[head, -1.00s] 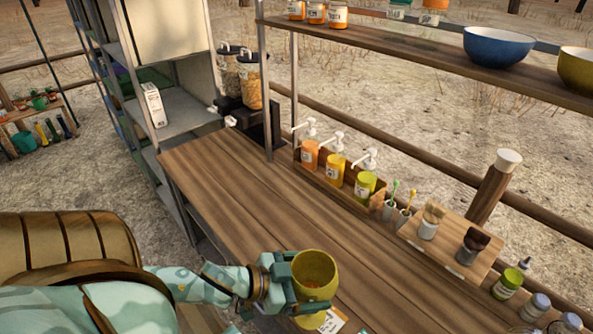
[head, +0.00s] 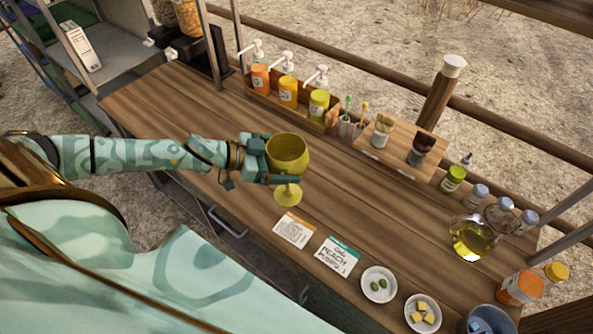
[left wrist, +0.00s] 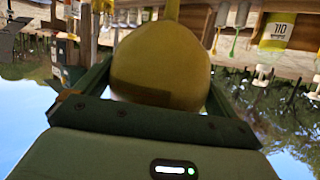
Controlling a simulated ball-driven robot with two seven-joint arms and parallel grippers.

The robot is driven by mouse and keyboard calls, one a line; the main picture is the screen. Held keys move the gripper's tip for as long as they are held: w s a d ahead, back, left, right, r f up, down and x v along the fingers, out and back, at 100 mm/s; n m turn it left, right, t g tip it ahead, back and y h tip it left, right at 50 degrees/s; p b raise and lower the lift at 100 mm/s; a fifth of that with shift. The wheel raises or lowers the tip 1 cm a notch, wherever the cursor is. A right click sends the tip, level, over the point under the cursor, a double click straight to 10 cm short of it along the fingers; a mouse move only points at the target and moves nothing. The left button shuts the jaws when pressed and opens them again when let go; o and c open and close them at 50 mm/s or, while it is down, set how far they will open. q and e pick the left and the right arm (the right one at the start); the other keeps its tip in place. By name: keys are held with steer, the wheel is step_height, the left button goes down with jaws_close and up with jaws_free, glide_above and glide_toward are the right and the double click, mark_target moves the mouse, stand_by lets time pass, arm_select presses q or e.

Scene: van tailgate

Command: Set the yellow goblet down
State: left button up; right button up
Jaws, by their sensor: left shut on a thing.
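The yellow goblet (head: 288,155) is upright in the head view, over the middle of the wooden counter (head: 180,110). My left gripper (head: 268,165) comes in from the left and is shut on the goblet's bowl. The stem and round foot show below the fingers; I cannot tell whether the foot touches the counter. In the left wrist view the goblet's bowl (left wrist: 160,65) fills the space between the fingers. My right gripper is not in view.
Two printed cards (head: 294,230) (head: 338,256) lie just below the goblet. Small dishes (head: 379,284) (head: 423,313) and a glass oil jug (head: 472,238) stand to the right. A pump-bottle rack (head: 290,98) and brush board (head: 402,146) line the back. Bare counter surrounds the goblet's left and back.

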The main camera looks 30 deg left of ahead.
arm_select(q)
steer(key=w+f, duration=0.1)
steer(key=w+d+f, duration=0.1)
steer(key=f, duration=0.1)
steer(key=w+f, duration=0.1)
steer(key=f, duration=0.1)
steer(key=shift+w+d+b, duration=0.25)
steer(key=shift+b, duration=0.15)
steer(key=f, duration=0.1)
steer(key=f+b, duration=0.1)
steer(key=f, duration=0.1)
steer(key=shift+w+d+f, duration=0.15)
steer(key=shift+w+f, duration=0.05)
steer(key=o, duration=0.7)
steer(key=shift+o, duration=0.2)
steer(key=shift+r, duration=0.1)
steer(key=p+v, duration=0.1)
steer(key=v, duration=1.1)
